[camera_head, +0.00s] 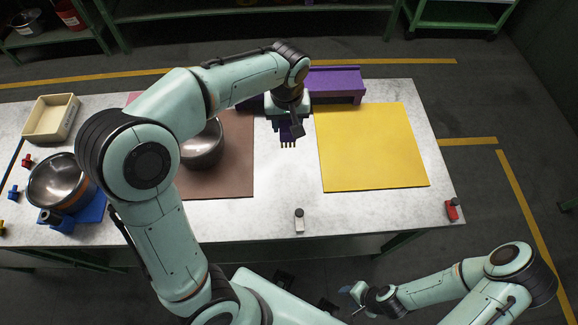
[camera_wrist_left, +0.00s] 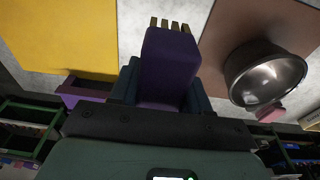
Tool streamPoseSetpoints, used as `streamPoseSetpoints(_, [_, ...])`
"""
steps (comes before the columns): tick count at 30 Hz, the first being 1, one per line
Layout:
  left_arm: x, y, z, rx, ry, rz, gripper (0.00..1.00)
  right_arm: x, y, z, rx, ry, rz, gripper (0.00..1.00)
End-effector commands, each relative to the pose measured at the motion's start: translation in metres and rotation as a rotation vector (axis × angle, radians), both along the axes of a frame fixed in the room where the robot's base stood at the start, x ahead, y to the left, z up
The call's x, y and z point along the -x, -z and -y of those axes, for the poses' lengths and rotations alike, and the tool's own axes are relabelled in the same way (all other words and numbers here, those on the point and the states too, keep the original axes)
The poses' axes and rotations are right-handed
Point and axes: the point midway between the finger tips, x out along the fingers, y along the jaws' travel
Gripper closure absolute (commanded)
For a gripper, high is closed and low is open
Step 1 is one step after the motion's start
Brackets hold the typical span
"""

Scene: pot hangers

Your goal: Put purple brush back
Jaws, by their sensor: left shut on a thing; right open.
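My left gripper (camera_head: 287,122) is over the back middle of the table, between the brown mat and the yellow mat. It is shut on the purple brush (camera_wrist_left: 168,65), whose pale bristle tips point away from the gripper in the left wrist view. The brush also shows in the head view (camera_head: 284,131), partly hidden by the gripper. A purple holder (camera_head: 335,84) stands at the table's back edge, just right of the gripper; its left part is hidden behind my arm. It also shows in the left wrist view (camera_wrist_left: 82,90). My right gripper (camera_head: 362,298) is open and empty in front of the table.
A metal pot (camera_head: 203,148) stands on the brown mat (camera_head: 225,180). The yellow mat (camera_head: 370,145) is bare. Another metal bowl (camera_head: 58,182), a cream tray (camera_head: 52,117) and small coloured pieces are at the left. A grey-white piece (camera_head: 299,221) and a red piece (camera_head: 451,210) lie near the front edge.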

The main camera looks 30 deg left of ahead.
Motion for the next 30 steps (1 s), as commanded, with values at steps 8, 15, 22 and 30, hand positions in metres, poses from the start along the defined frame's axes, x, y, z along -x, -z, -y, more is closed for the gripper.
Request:
streamPoseSetpoints(8, [0.001,0.071,0.0,-0.002,-0.002,-0.008,0.92,0.007,0.01,0.0,0.0,0.0,-0.007,0.55])
streamPoseSetpoints(15, [0.001,0.129,0.0,-0.002,-0.002,-0.007,0.92,0.011,0.016,0.0,0.001,0.0,-0.011,0.55])
streamPoseSetpoints(22, [0.0,0.15,0.0,-0.001,-0.001,-0.003,0.92,0.012,0.018,0.0,0.0,0.0,-0.012,0.55])
streamPoseSetpoints(30, [0.0,0.188,0.0,-0.001,-0.002,-0.004,0.92,0.014,0.021,0.0,0.0,0.0,-0.015,0.55])
